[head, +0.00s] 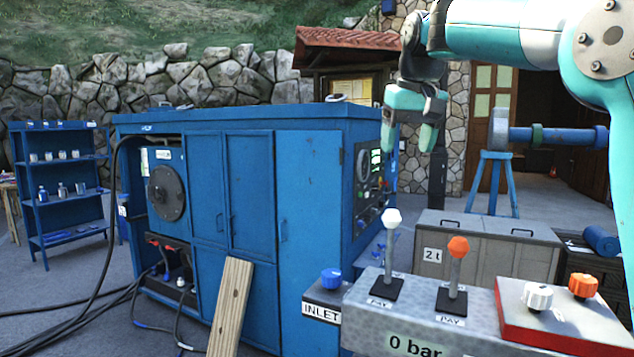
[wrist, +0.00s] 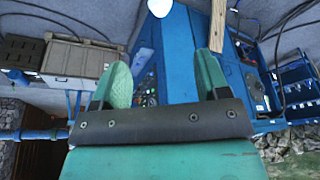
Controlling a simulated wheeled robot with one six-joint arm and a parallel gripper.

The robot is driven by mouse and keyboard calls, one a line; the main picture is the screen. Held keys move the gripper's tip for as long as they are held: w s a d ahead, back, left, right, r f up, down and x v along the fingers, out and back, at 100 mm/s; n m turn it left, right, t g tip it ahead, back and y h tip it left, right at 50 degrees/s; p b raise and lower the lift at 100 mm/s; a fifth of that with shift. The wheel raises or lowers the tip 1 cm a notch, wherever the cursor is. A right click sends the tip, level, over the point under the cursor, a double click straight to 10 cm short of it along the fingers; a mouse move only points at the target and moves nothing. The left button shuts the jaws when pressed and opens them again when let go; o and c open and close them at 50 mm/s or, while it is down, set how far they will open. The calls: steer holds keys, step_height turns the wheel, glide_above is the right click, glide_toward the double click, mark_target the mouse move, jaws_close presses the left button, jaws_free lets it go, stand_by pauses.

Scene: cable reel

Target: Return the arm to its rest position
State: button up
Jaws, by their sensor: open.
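My teal arm comes in from the upper right of the head view. My gripper (head: 432,138) hangs near the right front corner of the blue cabinet, in front of its gauge panel. In the wrist view my gripper (wrist: 160,82) shows its two green fingers spread apart. Nothing is between them. Behind the gap lies the blue cabinet (wrist: 180,60), seen upside down.
A grey console with a white-knobbed lever (head: 393,220) and an orange-knobbed lever (head: 457,250) stands close at the lower right. The blue cabinet (head: 305,200) fills the middle. A plank (head: 230,305) leans on it. Grey crates (head: 480,245) and a blue stand (head: 495,185) are behind.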

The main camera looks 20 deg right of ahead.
steer(key=s+a+f+n+g+y+b, duration=0.1)
steer(key=s+a+f+n+b, duration=0.15)
steer(key=s+a+f, duration=0.4)
steer(key=s+a+f+n+y+b, duration=0.1)
steer(key=s+a+f+n, duration=0.2)
steer(key=a+f, duration=0.5)
steer(key=s+a+f+n+g+y+b, duration=0.1)
steer(key=s+a+f+n, duration=0.1)
steer(key=s+a+f, duration=0.2)
steer(key=s+a+f+n+g+y+b, duration=0.1)
steer(key=s+a+f, duration=0.3)
steer(key=s+f, duration=0.7)
steer(key=s+n, duration=0.1)
steer(key=s, duration=0.2)
steer(key=shift+f+g+y+b, duration=0.15)
steer(key=shift+g+y+b, duration=0.15)
steer(key=shift+y+b, duration=0.1)
